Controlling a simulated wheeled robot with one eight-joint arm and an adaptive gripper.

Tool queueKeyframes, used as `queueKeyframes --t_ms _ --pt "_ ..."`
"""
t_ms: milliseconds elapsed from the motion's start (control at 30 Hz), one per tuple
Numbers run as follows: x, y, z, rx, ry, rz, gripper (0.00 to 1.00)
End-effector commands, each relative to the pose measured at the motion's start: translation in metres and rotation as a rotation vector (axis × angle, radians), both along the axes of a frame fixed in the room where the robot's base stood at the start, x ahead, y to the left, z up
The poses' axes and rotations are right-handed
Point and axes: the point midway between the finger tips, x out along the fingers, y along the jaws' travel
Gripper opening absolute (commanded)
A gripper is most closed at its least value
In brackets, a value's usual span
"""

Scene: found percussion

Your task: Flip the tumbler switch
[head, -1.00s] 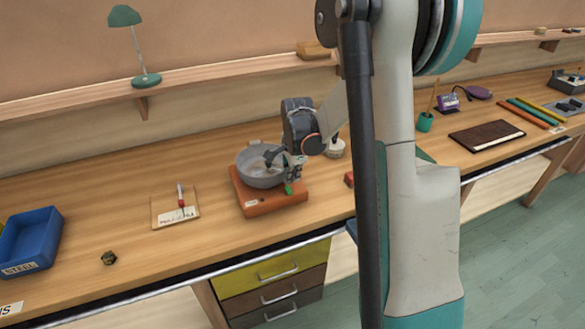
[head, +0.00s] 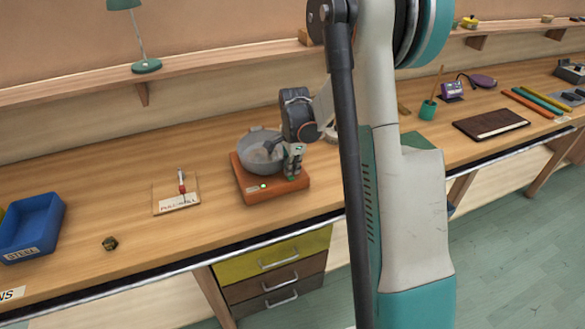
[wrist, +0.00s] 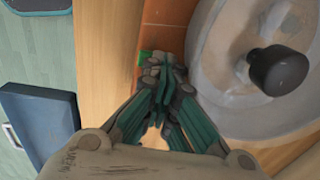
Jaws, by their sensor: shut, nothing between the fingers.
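The tumbler has an orange base (head: 276,194) with a grey bowl (head: 262,160) on top, standing on the wooden bench. A small bright green spot (head: 264,186) glows on the front of the base. My gripper (head: 291,176) is shut and empty, pointing down at the base's front right, in front of the bowl. In the wrist view its closed fingertips (wrist: 165,68) are over the base's edge, and a green piece (wrist: 145,57), perhaps the switch, shows just beside them, partly hidden. I cannot tell whether they touch. The bowl (wrist: 225,70) is right of the fingers.
A card with a red-handled tool (head: 182,190), a small dark nut-like piece (head: 110,243) and a blue bin (head: 32,228) lie to the left. Drawers (head: 275,262) are below the bench. A dark knob (wrist: 278,69) sits over the bowl.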

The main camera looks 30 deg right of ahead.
Motion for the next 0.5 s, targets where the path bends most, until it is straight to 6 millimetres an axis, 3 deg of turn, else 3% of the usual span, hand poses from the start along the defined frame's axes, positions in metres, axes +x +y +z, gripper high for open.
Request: queueKeyframes --t_ms 500 --pt "-0.016 0.003 0.0 0.001 0.003 0.0 0.0"
